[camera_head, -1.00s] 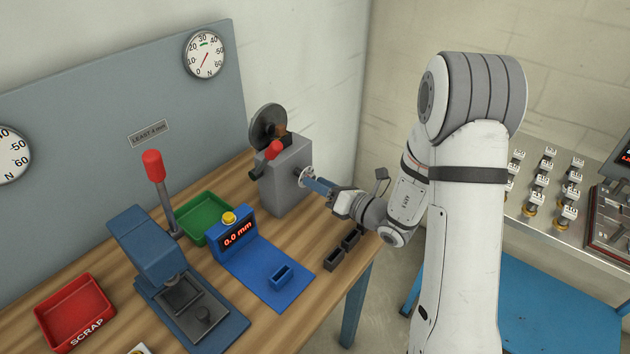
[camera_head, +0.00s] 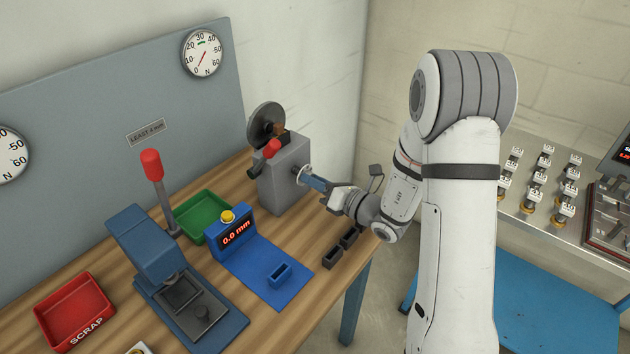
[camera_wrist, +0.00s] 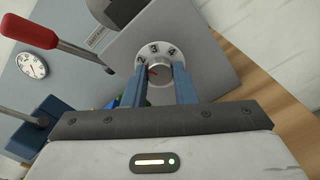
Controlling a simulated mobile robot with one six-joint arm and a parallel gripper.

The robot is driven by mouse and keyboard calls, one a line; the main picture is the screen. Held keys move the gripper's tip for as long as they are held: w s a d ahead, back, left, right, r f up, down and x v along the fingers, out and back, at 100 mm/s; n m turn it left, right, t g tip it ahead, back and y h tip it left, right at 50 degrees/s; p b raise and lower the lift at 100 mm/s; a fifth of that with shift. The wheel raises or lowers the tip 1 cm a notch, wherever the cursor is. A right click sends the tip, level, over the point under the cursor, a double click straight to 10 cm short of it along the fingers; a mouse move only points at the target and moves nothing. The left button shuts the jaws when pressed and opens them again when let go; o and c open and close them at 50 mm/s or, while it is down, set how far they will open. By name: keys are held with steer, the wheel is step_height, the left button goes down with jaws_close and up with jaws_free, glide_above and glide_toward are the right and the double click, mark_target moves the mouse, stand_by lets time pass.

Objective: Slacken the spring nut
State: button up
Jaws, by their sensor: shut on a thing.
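The spring nut is a small silver knob (camera_wrist: 160,82) in front of a white numbered dial (camera_wrist: 154,54) on the side of a grey machine block (camera_head: 285,175). In the wrist view the dial shows 2, 3 and 4, with a red mark beside the knob. My gripper (camera_wrist: 159,88) is shut on the knob, one blue finger on each side. In the head view my gripper (camera_head: 314,181) reaches the block's right face from the right, and its fingers hide most of the knob.
A red-knobbed lever (camera_wrist: 60,35) is at upper left in the wrist view. On the bench stand a green tray (camera_head: 188,205), a 0.0 mm gauge (camera_head: 232,238), a blue press (camera_head: 147,243), a red scrap tray (camera_head: 75,325) and dark small bins (camera_head: 332,258). A round gauge (camera_head: 202,53) hangs above.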

steer(key=shift+f+n+b, duration=0.1)
steer(key=shift+n+b, duration=0.2)
steer(key=shift+b, duration=0.1)
steer(key=shift+w+n+b, duration=0.1)
steer(key=shift+n+b, duration=13)
steer(key=shift+b, duration=7.75)
steer(key=shift+r, duration=0.2)
